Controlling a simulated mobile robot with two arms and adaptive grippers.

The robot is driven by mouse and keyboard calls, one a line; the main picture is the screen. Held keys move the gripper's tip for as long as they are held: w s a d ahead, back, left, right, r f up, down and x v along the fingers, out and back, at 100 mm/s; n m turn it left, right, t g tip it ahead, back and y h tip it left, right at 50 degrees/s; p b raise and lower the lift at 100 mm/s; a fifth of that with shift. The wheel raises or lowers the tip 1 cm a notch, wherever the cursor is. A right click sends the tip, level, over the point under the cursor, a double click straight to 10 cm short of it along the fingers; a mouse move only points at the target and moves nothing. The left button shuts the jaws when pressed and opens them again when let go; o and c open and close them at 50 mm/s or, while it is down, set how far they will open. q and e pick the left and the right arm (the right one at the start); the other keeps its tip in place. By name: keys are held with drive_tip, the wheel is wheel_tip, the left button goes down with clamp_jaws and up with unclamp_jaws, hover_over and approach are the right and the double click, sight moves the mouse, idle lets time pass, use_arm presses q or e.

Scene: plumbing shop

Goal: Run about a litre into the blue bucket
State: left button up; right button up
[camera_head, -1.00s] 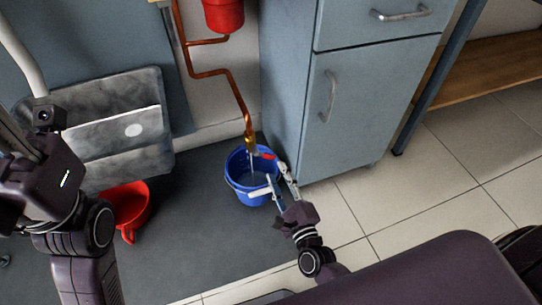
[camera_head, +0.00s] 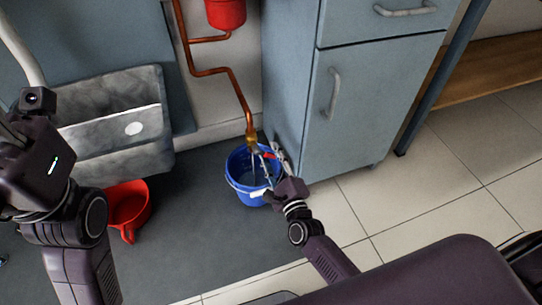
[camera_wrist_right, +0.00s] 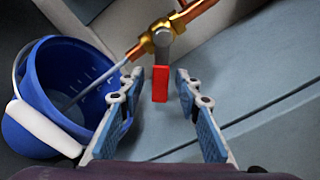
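The blue bucket (camera_head: 233,187) stands on the dark grey mat below a brass tap (camera_head: 250,138). A thin stream runs from the tap into the bucket, also seen in the wrist view (camera_wrist_right: 30,75); the water level is hard to judge. The tap's red lever (camera_wrist_right: 160,84) hangs between the fingers of my right gripper (camera_wrist_right: 157,78). Those fingers are open, with a gap on both sides of the lever. In the head view my right gripper (camera_head: 270,156) is at the tap, over the bucket's right side. My left wrist shows at the left edge; its fingers are out of view.
A grey cabinet (camera_head: 360,110) stands close right of the bucket. A grey sink basin (camera_head: 95,150) and a red container (camera_head: 128,205) are to the left. A copper pipe (camera_head: 215,72) runs down to the tap, past a red vessel (camera_head: 226,12). Tiled floor lies open at right.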

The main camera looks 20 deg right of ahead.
drive_tip(key=shift+c, duration=0.6)
clamp_jaws()
drive_tip(key=shift+r, duration=0.1)
